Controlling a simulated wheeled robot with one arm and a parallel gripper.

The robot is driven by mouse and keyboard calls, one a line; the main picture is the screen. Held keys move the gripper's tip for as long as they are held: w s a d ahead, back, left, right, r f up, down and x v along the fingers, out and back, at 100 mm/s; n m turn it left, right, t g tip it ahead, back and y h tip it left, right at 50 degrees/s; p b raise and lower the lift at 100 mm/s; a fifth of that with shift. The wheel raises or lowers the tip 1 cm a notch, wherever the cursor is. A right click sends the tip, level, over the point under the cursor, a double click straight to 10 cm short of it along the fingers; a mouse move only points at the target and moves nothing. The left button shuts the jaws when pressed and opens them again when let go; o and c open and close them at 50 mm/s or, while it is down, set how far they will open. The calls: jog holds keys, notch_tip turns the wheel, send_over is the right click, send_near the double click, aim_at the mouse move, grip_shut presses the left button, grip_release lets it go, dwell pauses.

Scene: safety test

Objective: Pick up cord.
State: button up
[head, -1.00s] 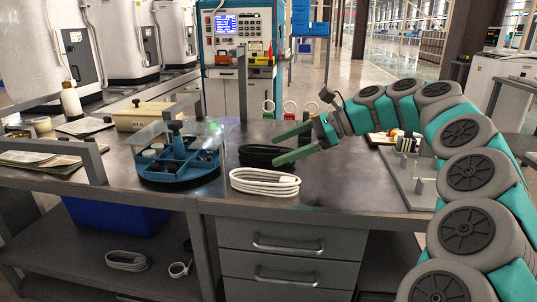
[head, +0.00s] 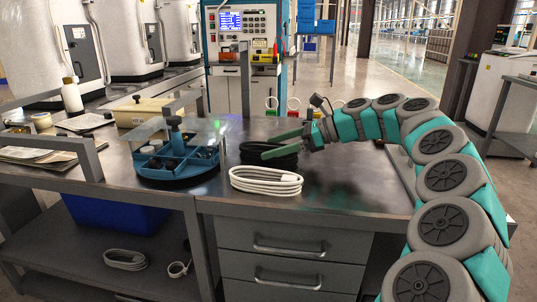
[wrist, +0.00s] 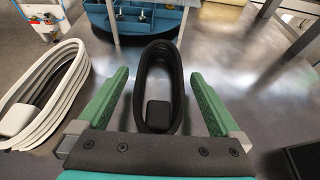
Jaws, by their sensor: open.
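A black coiled cord (head: 286,161) lies on the grey metal bench, partly hidden behind my gripper's fingers in the head view. A white coiled cord (head: 265,181) lies in front of it. My gripper (head: 267,147) is open and empty, with its green fingers over the black cord. In the wrist view, the black cord (wrist: 159,62) shows between the two spread fingers of my gripper (wrist: 159,74), with a dark block at its near end. The white cord (wrist: 40,95) lies outside the left finger. I cannot tell the height of the fingers above the bench.
A blue divided carrier (head: 178,163) with a clear top stands left of the cords. A metal rail (head: 90,158) stands at the bench's left. More cable coils (head: 126,259) lie on the lower shelf. The bench (head: 345,190) is clear right of the white cord.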

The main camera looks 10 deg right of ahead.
jog(key=shift+a+f, duration=0.1)
jog(key=shift+a, duration=0.15)
jog(key=c, duration=1.5)
